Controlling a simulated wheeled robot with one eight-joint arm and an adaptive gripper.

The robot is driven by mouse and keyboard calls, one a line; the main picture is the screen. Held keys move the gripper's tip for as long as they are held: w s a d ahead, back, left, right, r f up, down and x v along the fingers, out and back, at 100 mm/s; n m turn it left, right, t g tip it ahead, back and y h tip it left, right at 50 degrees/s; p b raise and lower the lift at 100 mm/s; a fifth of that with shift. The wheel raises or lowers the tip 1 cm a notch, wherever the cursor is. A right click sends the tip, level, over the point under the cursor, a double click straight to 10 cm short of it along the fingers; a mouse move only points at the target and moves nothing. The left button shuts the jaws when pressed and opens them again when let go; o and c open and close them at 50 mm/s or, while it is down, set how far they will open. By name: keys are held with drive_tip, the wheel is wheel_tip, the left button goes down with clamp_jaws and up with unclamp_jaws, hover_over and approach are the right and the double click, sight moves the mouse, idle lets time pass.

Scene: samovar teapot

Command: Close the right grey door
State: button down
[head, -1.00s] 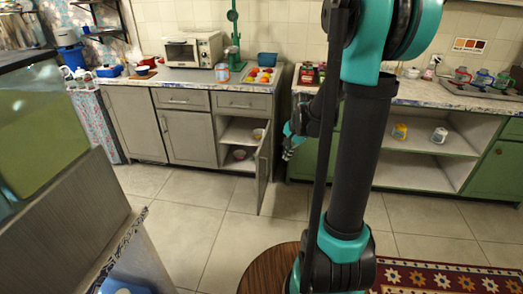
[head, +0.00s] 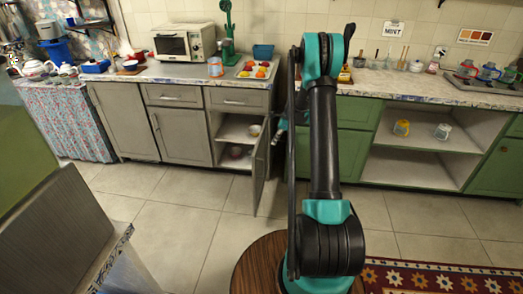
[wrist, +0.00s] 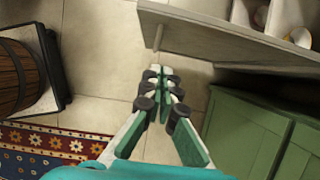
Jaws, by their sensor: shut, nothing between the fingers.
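The right grey door (head: 262,168) stands wide open, sticking out from the grey cabinet with its inner shelves (head: 236,140) showing. In the wrist view the door (wrist: 225,42) runs edge-on across the top, with its handle (wrist: 158,37) near its left end. My gripper (wrist: 160,74) is shut and empty, its fingertips just below the handle in that picture; I cannot tell whether they touch the door. In the head view the gripper (head: 280,127) is mostly hidden behind my arm, at the right side of the door.
The counter (head: 130,74) above holds a toaster oven (head: 180,45) and a tray of fruit (head: 257,70). Bowls (head: 254,131) stand inside the cabinet. Green cabinets (head: 354,155) are to the right. The tiled floor before the door is clear, with a patterned rug (head: 430,278) nearby.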

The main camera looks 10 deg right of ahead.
drive_tip(key=x, duration=0.3)
drive_tip(key=a+x, duration=0.1)
drive_tip(key=x, duration=0.6)
drive_tip(key=shift+w+a, duration=0.3)
drive_tip(key=shift+a, duration=0.25)
drive_tip(key=shift+w+a, duration=0.3)
drive_tip(key=shift+a, duration=0.45)
drive_tip(key=shift+a, duration=0.1)
